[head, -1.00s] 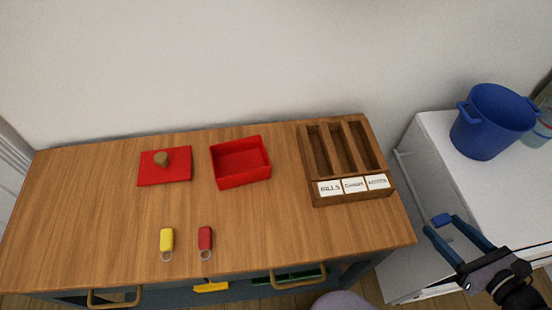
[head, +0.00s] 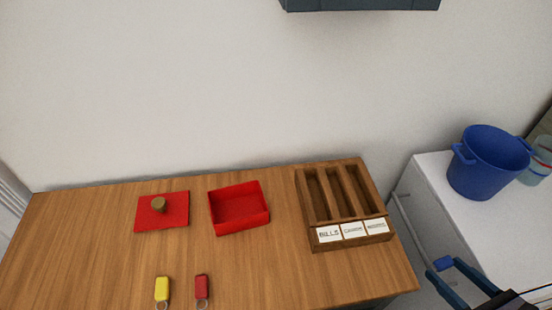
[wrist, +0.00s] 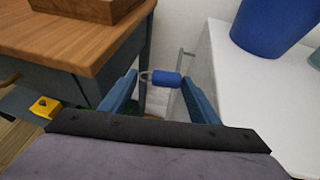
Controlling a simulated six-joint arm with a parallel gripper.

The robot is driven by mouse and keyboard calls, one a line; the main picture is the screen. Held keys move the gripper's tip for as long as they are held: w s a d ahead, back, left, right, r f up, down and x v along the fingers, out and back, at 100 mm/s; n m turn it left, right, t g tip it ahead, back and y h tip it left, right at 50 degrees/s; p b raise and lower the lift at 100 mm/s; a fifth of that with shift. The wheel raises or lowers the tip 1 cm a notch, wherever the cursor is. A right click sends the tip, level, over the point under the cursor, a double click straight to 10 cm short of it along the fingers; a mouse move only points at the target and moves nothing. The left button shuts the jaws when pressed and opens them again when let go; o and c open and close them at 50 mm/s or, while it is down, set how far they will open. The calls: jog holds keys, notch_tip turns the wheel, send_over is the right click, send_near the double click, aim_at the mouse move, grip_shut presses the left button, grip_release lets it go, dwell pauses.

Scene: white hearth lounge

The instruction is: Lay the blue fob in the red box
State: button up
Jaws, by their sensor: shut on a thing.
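The blue fob (wrist: 167,79) is held between the fingertips of my gripper (wrist: 160,80) in the wrist view, its metal ring sticking out to the left. In the head view the fob (head: 442,264) shows at the tips of my gripper (head: 445,268), at the lower right, off the table's right end. The red box (head: 239,226) is open and looks empty. It stands on the wooden table top, well to the left of my gripper. A flat red lid with a round knob (head: 161,211) lies left of the box.
A yellow fob (head: 162,290) and a red fob (head: 202,288) lie near the front of the table (head: 90,260). A wooden sorter (head: 313,240) with labelled slots stands between the box and my gripper. A blue bucket (head: 487,165) stands on the white cabinet (head: 425,180) at right.

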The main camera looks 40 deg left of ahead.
notch_tip(320, 180, up, 9)
jog(key=p, duration=1.4)
jog(key=shift+f, duration=0.15)
jog(key=s+a+r+n+g+b, duration=0.1)
jog(key=a+n+g+b, duration=0.1)
jog(key=a, duration=0.6)
jog(key=s+a+n+g+y+b, duration=0.1)
jog(key=a+n+g, duration=0.3)
jog(key=a, duration=0.5)
jog(key=s+a+r+n+g+y+b, duration=0.1)
jog(key=s+a+n+g+b, duration=0.1)
jog(key=a, duration=0.7)
jog(key=shift+a+r+n+g+b, duration=0.15)
jog(key=shift+r+n+g+b, duration=0.3)
jog(key=shift+g, duration=0.45)
jog(key=s+a+r+n+g+h+b, duration=0.1)
jog(key=s+a+n+g+b, duration=0.3)
jog(key=s+a, duration=0.65)
notch_tip(320, 180, up, 2)
jog(key=n+g+h, duration=0.2)
jog(key=n+g, duration=0.1)
jog(key=g, duration=0.1)
send_over(235, 258)
jog(key=shift+a+f+b, duration=0.1)
jog(key=shift+f+b, duration=0.2)
jog(key=shift+f, duration=4.6)
jog(key=shift+f, duration=0.15)
